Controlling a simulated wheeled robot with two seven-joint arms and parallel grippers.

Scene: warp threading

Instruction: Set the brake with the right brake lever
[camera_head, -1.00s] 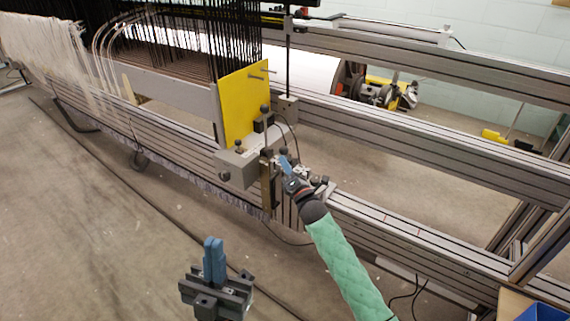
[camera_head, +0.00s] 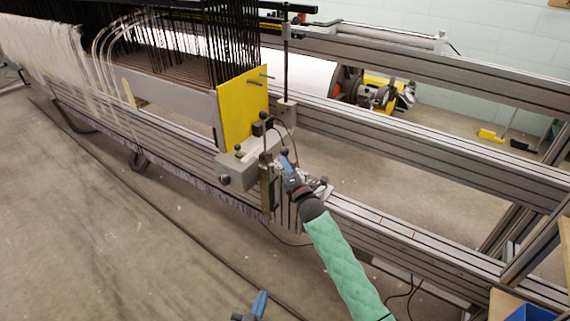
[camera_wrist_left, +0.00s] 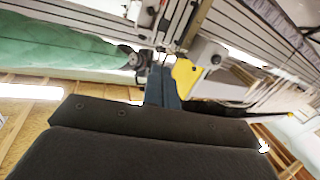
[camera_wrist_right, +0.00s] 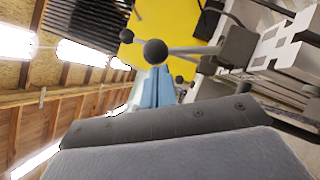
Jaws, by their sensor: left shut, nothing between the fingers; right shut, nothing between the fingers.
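The brake levers are thin rods with black ball knobs on the grey block beside the yellow plate (camera_head: 243,108). One upright lever (camera_head: 264,136) stands at the block's right side. I cannot tell for sure which is the right brake lever. My right gripper (camera_head: 286,163) is shut and empty, just right of the levers. In the right wrist view, a ball-knobbed lever (camera_wrist_right: 156,52) is right by the blue fingertips (camera_wrist_right: 155,75); contact cannot be told. My left gripper (camera_head: 260,302) is shut and empty, low in the head view, away from the levers.
Long grey aluminium rails (camera_head: 420,245) run beside and behind my right arm. The grey block (camera_head: 236,172) juts from the frame at the warp's end. A dark cable lies on the floor. Open floor (camera_head: 100,240) spreads at the lower left.

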